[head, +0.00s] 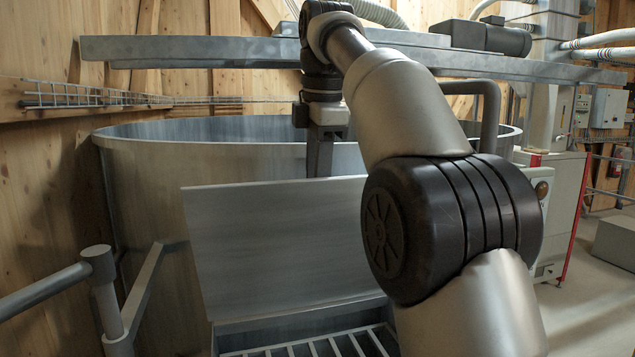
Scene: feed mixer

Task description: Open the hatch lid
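The hatch lid (270,245) is a flat grey metal panel at the middle of the head view. It stands raised and steeply tilted in front of the round mixer tub (150,190). Below it the hatch opening shows a grate of metal bars (310,345). My gripper (320,160) points down at the lid's top edge, in front of the tub's far inner wall. Its lower end stops at that edge or is hidden behind it; I cannot tell if they touch. I cannot see a gap between its fingers. My arm covers the lid's right side.
A metal beam (190,50) with a motor (490,38) spans the tub above my gripper. A handrail (50,290) stands at the lower left. A control cabinet (565,205) stands to the right, with open floor (590,310) in front of it.

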